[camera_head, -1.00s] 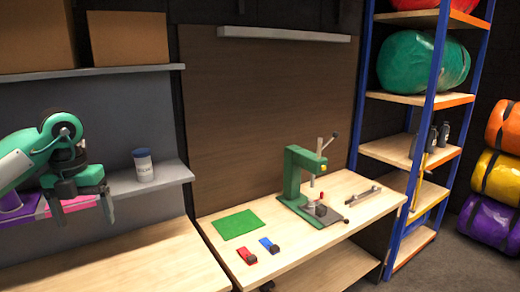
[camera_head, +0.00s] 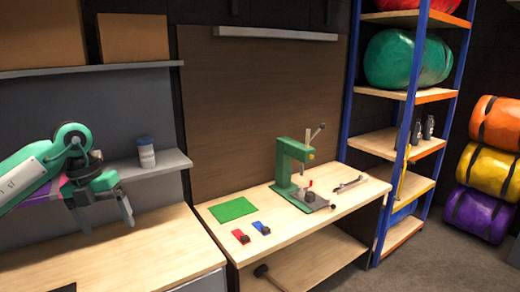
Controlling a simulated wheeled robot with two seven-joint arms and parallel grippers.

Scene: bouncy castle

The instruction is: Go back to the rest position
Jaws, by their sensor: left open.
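My left gripper (camera_head: 108,212) is at the left of the head view, above the left wooden worktop (camera_head: 150,256). Its fingers point down and are apart, with nothing seen between them. My left arm comes in from the left edge and hides part of the lower grey shelf. My right gripper does not show in this view.
The right workbench (camera_head: 290,232) holds a green press (camera_head: 284,165), a green mat (camera_head: 232,209), a red item (camera_head: 240,236) and a blue item (camera_head: 261,227). Blue racks (camera_head: 411,90) and rolled bundles (camera_head: 489,169) stand right.

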